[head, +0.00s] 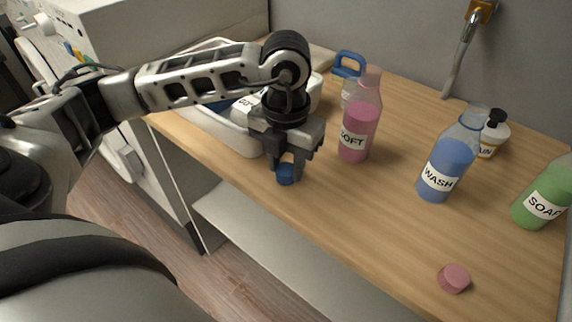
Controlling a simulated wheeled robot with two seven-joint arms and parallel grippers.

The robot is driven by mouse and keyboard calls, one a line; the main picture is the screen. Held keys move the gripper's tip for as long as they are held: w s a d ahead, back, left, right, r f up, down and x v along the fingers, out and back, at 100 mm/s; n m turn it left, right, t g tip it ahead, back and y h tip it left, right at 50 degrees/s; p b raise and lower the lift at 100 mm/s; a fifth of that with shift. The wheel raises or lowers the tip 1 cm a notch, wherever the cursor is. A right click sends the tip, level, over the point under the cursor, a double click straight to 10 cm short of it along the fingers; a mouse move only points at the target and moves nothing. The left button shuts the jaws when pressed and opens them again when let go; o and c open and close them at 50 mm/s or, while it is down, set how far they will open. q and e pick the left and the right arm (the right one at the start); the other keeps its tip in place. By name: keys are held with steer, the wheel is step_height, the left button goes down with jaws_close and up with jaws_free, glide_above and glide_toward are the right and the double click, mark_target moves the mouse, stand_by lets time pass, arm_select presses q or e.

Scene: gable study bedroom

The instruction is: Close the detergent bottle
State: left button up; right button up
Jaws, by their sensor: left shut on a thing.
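My left gripper (290,165) points down over the counter's front left part, shut on a small blue cap (286,175). The cap is at or just above the wood; I cannot tell which. The detergent bottle, labelled WASH (455,157), stands upright to the right, clear with blue liquid inside. Its neck shows no blue cap. A bottle labelled SOFT (357,130) with pink liquid stands between the gripper and the WASH bottle. A loose pink cap (454,278) lies on the counter near the front. My right gripper is not in view.
A green SOAP bottle (547,196) stands at the right edge, and a white pump bottle (493,138) behind WASH. A white basin (243,140) lies behind my left arm. A blue-handled container (349,68) stands at the back.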

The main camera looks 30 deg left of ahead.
arm_select(q)
step_height(320, 180, up, 2)
steer(key=shift+r, duration=0.15)
steer(key=s+d+r+b, duration=0.2)
steer(key=s+d+r, duration=0.3)
steer(key=s+r, duration=0.5)
steer(key=shift+s+d, duration=0.15)
steer(key=shift+s, duration=1.35)
steer(key=shift+r, duration=0.1)
